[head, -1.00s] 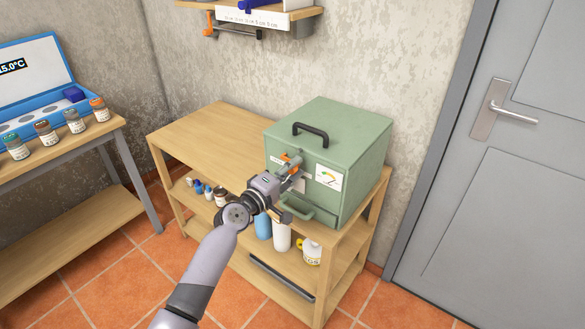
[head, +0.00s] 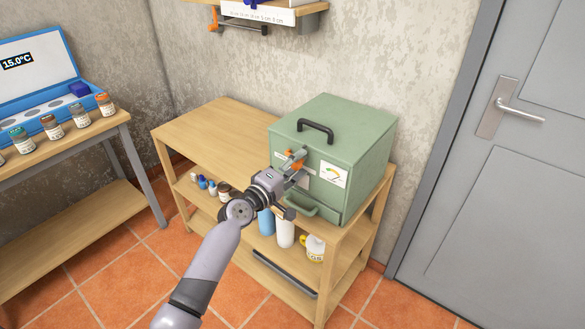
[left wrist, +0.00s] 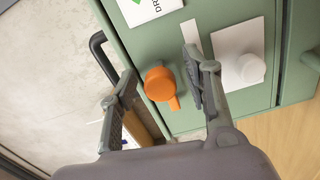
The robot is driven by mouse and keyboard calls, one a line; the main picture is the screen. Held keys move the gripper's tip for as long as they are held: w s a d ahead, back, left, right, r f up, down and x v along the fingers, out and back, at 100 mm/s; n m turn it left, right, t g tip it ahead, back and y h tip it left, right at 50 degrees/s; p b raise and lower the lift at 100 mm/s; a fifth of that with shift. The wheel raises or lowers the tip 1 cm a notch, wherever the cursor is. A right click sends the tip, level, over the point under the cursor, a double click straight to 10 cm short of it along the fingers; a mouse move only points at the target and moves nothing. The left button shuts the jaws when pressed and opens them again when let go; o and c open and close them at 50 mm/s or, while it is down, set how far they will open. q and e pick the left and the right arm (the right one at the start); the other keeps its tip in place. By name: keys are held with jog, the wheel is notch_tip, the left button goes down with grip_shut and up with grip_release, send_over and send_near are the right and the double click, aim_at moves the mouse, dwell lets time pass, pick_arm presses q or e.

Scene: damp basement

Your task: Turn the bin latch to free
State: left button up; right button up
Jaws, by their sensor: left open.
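The green bin (head: 338,130) stands on the right end of the wooden shelf unit, with a black handle (head: 315,131) on top. An orange latch (head: 291,157) is on its front face, partly hidden by my gripper. In the left wrist view the latch (left wrist: 160,84) has a round hub and a short lever pointing down in the picture. My left gripper (head: 297,172) is at the bin's front. In the left wrist view its open fingers (left wrist: 164,72) are on either side of the latch, with gaps visible. Contact is not visible. My right gripper is not in view.
A white round knob (left wrist: 251,68) is beside the latch. Bottles (head: 285,233) stand on the shelf below. A grey door (head: 500,170) is to the right.

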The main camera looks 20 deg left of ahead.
pick_arm(q)
jog(key=v, duration=1.2)
jog(key=s+a+f+m+g+y, duration=0.15)
jog(key=s+f, duration=0.25)
jog(key=f, duration=0.8)
jog(key=s+f+m+g+y, duration=0.1)
jog(key=s+f+m+g, duration=0.15)
jog(key=f, duration=0.95)
jog(key=s+a+f+m+g+y, duration=0.1)
jog(key=s+f+g+y, duration=0.3)
jog(key=f, duration=0.8)
jog(key=s+d+f+m+g+h, duration=0.1)
jog(key=s+f+m+g, duration=0.2)
jog(key=s+f, duration=1.1)
jog(key=s+d+f+m+g, duration=0.1)
jog(key=s+f+m+g, duration=0.1)
jog(key=s, duration=1)
jog(key=s+f+m+g, duration=0.3)
jog(key=s+f+m, duration=0.2)
jog(key=s, duration=0.8)
jog(key=shift+d+f+y, duration=0.35)
jog(key=shift+d+f, duration=0.05)
jog(key=shift+f, duration=0.2)
jog(key=shift+o, duration=0.4)
